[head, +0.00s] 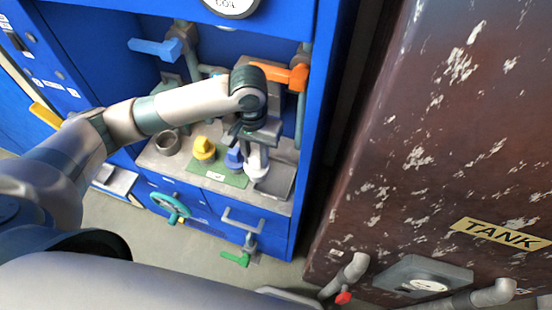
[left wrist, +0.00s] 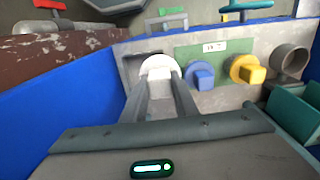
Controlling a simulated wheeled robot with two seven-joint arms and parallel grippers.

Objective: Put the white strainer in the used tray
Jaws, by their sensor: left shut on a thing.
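The white strainer (head: 257,168) is upright below my left gripper (head: 260,142) in the head view. My left gripper is shut on it; in the left wrist view the two fingers (left wrist: 163,88) reach the white strainer (left wrist: 157,64). The used tray (head: 284,182) is a grey tray at the right end of the shelf, and it also shows in the left wrist view (left wrist: 132,70). The strainer is over the tray's left part; I cannot tell whether it touches the tray floor. My right gripper is not in view.
A green mat (head: 225,178) left of the tray bears a blue strainer (head: 234,158) and a yellow strainer (head: 204,148). A grey cup (head: 168,142) stands further left. Orange (head: 290,75) and blue (head: 156,48) valve handles hang above. Blue cabinet walls enclose the shelf.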

